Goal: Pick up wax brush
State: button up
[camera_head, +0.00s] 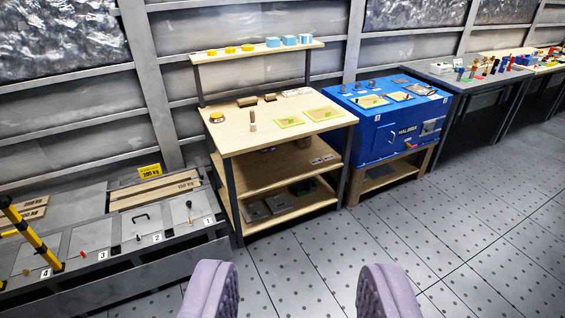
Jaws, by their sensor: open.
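My gripper (298,288) shows as two purple padded fingers at the bottom edge, wide apart with nothing between them. It is well short of the furniture. A wooden workbench (232,137) with a top shelf stands ahead, left of centre. On its top is a small upright wooden piece with a handle-like shape (252,120), which may be the wax brush. Brown block-like pieces (247,101) lie behind it. They are too small to tell which, if any, is a brush.
A blue machine (385,135) on a wooden stand adjoins the bench on the right, with further tables (450,78) beyond. A low grey platform (75,217) with numbered plates stands at left, with a yellow-black bar (32,238). The tiled floor (480,220) is clear at front right.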

aim_at(252, 125)
jog(key=i, duration=2.15)
jog(key=i+l+u, duration=0.2)
jog(key=i+u, duration=0.3)
jog(key=i, duration=0.25)
jog(key=i+l+u, duration=0.45)
jog(key=i, duration=0.25)
jog(key=i+l+u, duration=0.5)
jog(key=i+l, duration=0.1)
jog(key=l, duration=0.1)
